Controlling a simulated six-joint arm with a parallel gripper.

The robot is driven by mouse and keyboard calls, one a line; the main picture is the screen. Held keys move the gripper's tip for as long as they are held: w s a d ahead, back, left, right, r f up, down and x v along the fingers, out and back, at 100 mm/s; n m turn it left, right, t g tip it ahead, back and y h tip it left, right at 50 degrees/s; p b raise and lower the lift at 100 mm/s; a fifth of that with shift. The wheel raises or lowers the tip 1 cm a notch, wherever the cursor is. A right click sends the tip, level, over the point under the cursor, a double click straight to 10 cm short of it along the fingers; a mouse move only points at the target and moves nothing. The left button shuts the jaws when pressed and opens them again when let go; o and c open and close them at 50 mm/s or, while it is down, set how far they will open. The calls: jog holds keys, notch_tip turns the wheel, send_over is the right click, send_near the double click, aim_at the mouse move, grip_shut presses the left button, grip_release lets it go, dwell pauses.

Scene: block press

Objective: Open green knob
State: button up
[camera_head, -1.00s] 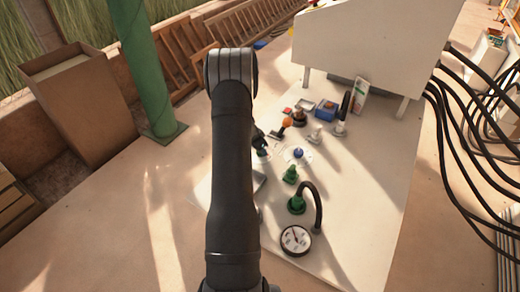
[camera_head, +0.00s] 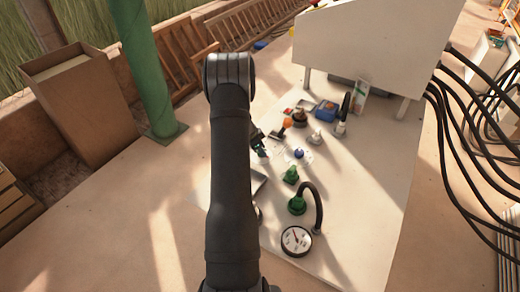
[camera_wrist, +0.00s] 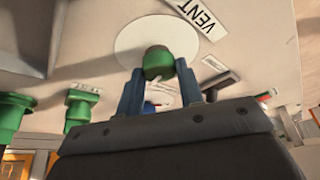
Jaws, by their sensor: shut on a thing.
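In the wrist view a green knob (camera_wrist: 157,62) stands on a round white disc (camera_wrist: 150,36), beside a label reading VENT (camera_wrist: 197,14). The two blue-grey fingers of my gripper (camera_wrist: 159,68) sit on either side of this knob and are shut on it. In the head view my gripper (camera_head: 259,147) shows small and dark beside my arm, and the held knob cannot be made out there. How far the knob is turned cannot be told.
Two other green fittings (camera_head: 290,175) (camera_head: 297,204) stand close by, the nearer one with a dark curved hose (camera_head: 316,203). A round dial gauge (camera_head: 296,241) lies in front. A blue knob (camera_head: 299,154), an orange-topped piece (camera_head: 287,122) and a blue box (camera_head: 326,110) stand behind.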

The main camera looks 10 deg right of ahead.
jog(key=o, duration=1)
jog(key=v, duration=1.7)
jog(key=shift+r, duration=0.2)
jog(key=x, duration=1.7)
jog(key=shift+f, duration=0.25)
jog(key=shift+r, duration=0.1)
